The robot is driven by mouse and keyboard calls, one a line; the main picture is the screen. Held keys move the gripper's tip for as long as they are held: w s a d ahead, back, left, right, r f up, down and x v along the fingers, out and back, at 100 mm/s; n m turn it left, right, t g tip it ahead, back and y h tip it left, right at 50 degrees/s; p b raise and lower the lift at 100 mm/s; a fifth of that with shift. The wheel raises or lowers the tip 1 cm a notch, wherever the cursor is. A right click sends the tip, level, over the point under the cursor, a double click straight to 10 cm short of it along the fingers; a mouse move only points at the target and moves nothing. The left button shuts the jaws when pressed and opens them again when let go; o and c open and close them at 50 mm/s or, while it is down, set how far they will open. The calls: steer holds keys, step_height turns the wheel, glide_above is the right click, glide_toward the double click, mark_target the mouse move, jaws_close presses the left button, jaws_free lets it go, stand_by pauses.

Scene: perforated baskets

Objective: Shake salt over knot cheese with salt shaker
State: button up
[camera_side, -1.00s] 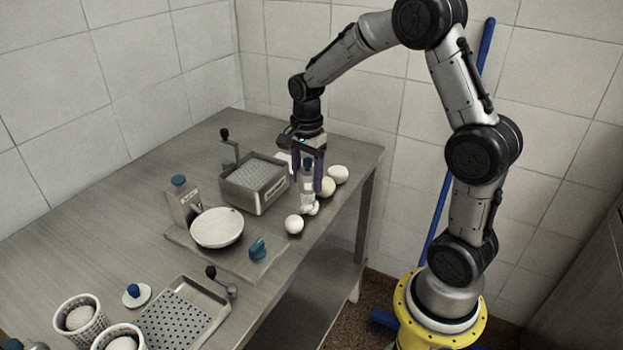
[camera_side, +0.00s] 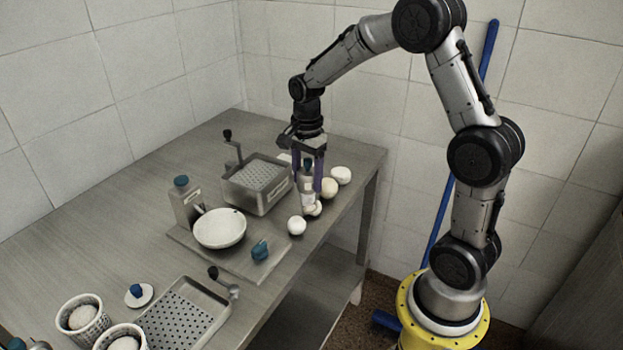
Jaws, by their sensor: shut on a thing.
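My gripper (camera_side: 308,186) points down over the right part of the table. It is shut on a small pale salt shaker (camera_side: 307,188), held between the dark purple fingers, which hide part of it. A whitish knot cheese (camera_side: 314,209) lies just below the shaker and is partly hidden by it. I cannot tell whether they touch. Other pale round pieces lie close by: one to the front left (camera_side: 297,225), one behind (camera_side: 329,188) and one farther back (camera_side: 341,175). No salt grains can be made out.
A metal box with a perforated top and crank (camera_side: 262,205) stands left of the gripper. A white bowl (camera_side: 219,240), a blue-capped container (camera_side: 187,207) and a perforated tray (camera_side: 180,318) stand farther left and forward. The table edge (camera_side: 335,231) is close on the right.

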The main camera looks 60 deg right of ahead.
mark_target(307, 160)
steer(key=shift+s+a, duration=0.15)
steer(key=shift+s, duration=0.6)
steer(key=shift+s+a, duration=0.1)
steer(key=shift+s, duration=0.65)
steer(key=shift+w+d, duration=0.15)
steer(key=shift+w, duration=0.65)
steer(key=shift+w+d, duration=0.1)
steer(key=shift+w, duration=0.7)
steer(key=shift+r, duration=0.1)
steer(key=shift+r, duration=2.35)
